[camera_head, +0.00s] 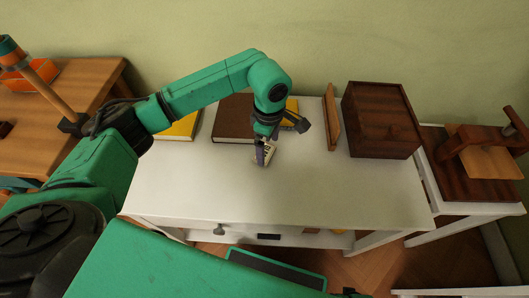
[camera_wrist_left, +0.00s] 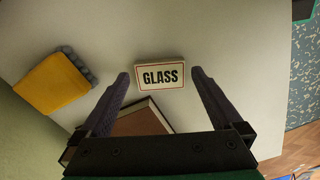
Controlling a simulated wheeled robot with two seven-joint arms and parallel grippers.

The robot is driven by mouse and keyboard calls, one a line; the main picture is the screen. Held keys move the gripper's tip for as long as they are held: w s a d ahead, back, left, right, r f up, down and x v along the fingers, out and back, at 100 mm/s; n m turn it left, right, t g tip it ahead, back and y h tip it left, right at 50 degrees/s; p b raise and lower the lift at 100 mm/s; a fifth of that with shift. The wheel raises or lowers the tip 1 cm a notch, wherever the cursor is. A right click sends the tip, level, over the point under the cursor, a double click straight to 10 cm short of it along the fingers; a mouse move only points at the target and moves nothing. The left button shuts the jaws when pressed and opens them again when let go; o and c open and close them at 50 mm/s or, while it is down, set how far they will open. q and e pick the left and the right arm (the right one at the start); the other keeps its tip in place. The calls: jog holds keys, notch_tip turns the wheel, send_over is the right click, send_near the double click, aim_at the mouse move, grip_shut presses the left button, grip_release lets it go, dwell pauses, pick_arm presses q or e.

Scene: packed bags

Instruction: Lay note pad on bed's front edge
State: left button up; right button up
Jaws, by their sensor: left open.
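My left gripper (camera_head: 264,154) is open, pointing down over the white table (camera_head: 190,188). In the left wrist view, a small white card or block marked GLASS (camera_wrist_left: 160,76) shows between and just beyond its fingertips (camera_wrist_left: 160,74). It is partly hidden by the gripper in the head view (camera_head: 270,149). A brown flat book or pad (camera_head: 232,124) lies behind the gripper, and a yellow one (camera_head: 183,126) lies to its left. I cannot tell which is the note pad. No bed is clearly recognisable. My right gripper is not in view.
A dark wooden box (camera_head: 378,124) and an upright wooden board (camera_head: 332,117) stand at the table's back right. A yellow item (camera_head: 291,108) is behind my arm. A wooden table (camera_head: 83,93) stands left. The table's front right is clear.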

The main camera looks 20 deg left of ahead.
pick_arm(q)
notch_tip(320, 180, down, 2)
jog(key=shift+f, duration=0.2)
jog(key=c, duration=1.2)
